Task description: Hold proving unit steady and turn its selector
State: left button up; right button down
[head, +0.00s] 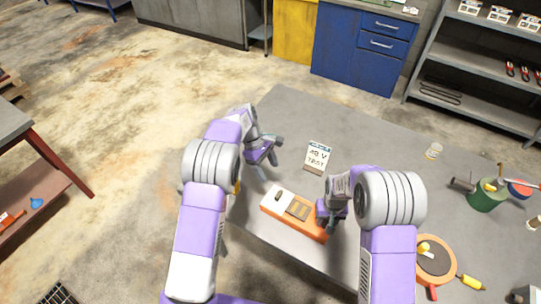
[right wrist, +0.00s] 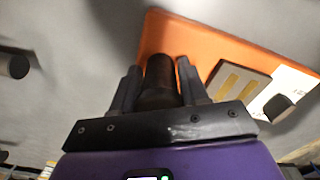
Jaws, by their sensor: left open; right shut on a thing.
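The proving unit (head: 270,205) is an orange block with a white panel, lying on the grey table. A small dark knob (head: 278,196), which looks like the selector, stands at its left end; the knob also shows in the right wrist view (right wrist: 278,107). A grey plate with two tan strips (head: 298,210) is mid-unit. My right gripper (right wrist: 158,88) is shut on a dark round post (right wrist: 159,72) at the unit's orange end; in the head view this grip is mostly hidden. My left gripper (head: 271,157) is open and empty, beyond the knob and apart from the unit.
A card reading 48 V TEST (head: 318,156) stands just behind the unit. To the right are a glass jar (head: 433,151), a green container (head: 488,194) and a round orange-rimmed item (head: 436,258). The table's back left (head: 290,112) is clear.

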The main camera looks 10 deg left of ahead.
jog(key=shift+c, duration=2.4)
grip_release()
